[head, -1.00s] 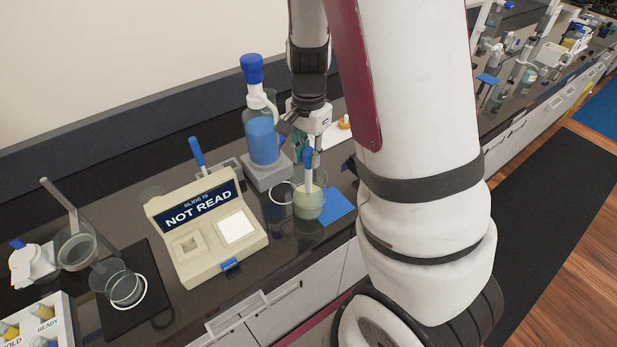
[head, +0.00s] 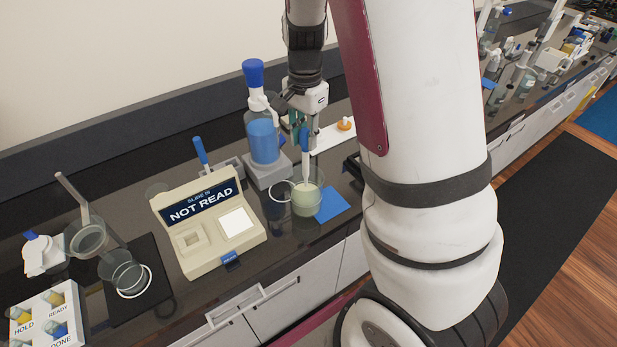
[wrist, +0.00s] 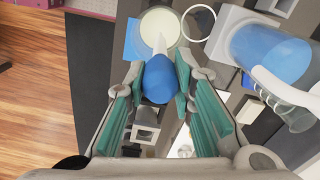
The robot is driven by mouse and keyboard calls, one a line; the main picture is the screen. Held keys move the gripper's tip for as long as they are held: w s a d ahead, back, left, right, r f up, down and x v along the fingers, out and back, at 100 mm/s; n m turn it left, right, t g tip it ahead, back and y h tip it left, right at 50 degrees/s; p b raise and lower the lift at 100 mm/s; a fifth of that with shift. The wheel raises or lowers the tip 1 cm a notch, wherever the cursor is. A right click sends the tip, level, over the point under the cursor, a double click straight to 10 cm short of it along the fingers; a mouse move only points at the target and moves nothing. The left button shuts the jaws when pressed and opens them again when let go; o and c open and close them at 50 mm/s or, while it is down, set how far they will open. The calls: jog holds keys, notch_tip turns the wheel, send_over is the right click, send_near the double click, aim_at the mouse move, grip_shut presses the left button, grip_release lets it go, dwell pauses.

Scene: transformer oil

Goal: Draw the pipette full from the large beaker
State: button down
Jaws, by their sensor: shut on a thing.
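My gripper (head: 302,128) is shut on the blue bulb of the pipette (head: 305,142). In the wrist view the blue bulb (wrist: 160,79) sits between the green finger pads (wrist: 164,95). The pipette hangs upright with its pale stem pointing down into the large beaker (head: 307,200). The beaker holds pale yellow-green liquid, which also shows in the wrist view (wrist: 159,27). The stem's tip is at or in the liquid; its exact depth is hard to tell.
A bottle of blue liquid (head: 263,140) stands on a grey block just left of my gripper. A white ring (head: 281,192) lies by the beaker's left side. A beige reader marked NOT READ (head: 210,222) is further left. Several glass vessels and a labelled rack (head: 48,318) are at far left.

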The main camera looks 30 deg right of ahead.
jog(key=shift+r, duration=3.3)
jog(key=shift+r, duration=1.9)
